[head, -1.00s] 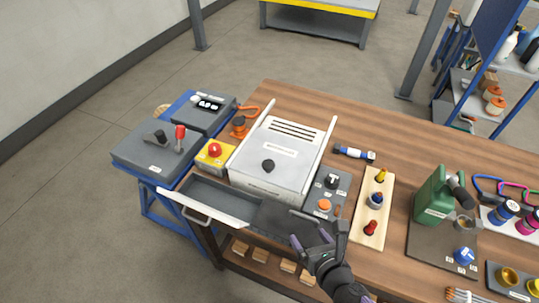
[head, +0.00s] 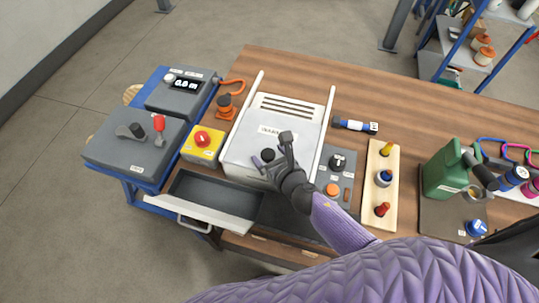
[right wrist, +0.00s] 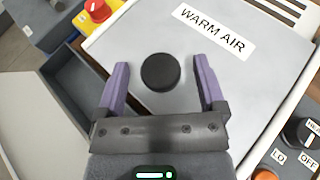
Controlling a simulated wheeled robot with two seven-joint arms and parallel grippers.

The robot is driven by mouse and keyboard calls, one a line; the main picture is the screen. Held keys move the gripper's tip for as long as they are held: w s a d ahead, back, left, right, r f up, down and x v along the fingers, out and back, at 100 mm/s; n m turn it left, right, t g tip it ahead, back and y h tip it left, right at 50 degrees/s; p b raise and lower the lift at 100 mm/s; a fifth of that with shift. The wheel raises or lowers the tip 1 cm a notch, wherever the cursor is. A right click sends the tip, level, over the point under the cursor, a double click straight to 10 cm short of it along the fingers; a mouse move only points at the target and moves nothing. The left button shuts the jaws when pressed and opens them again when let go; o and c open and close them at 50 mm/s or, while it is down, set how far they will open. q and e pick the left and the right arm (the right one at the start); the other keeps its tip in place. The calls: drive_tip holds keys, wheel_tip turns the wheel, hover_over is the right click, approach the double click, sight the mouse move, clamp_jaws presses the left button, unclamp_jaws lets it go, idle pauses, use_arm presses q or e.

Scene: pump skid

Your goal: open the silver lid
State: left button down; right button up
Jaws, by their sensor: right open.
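The silver lid (head: 285,131) is shut on the warm air box on the bench, with a round black knob (head: 268,155) near its front edge. In the right wrist view the lid (right wrist: 222,75) carries the words WARM AIR, and the knob (right wrist: 160,72) lies between the fingers. My right gripper (head: 272,150) is open over the front of the lid. In the right wrist view its two purple fingers (right wrist: 160,80) stand on either side of the knob, with a gap to each side. Whether the fingertips touch the lid is unclear. My left gripper is not in view.
An open drawer (head: 205,213) sticks out at the bench front, left of my arm. A yellow box with a red button (head: 203,143) stands left of the lid. A control box with knobs (head: 334,180) stands close on its right. Pale rails flank the lid.

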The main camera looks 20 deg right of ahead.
drive_tip(key=shift+w, duration=0.1)
clamp_jaws()
idle(0.3)
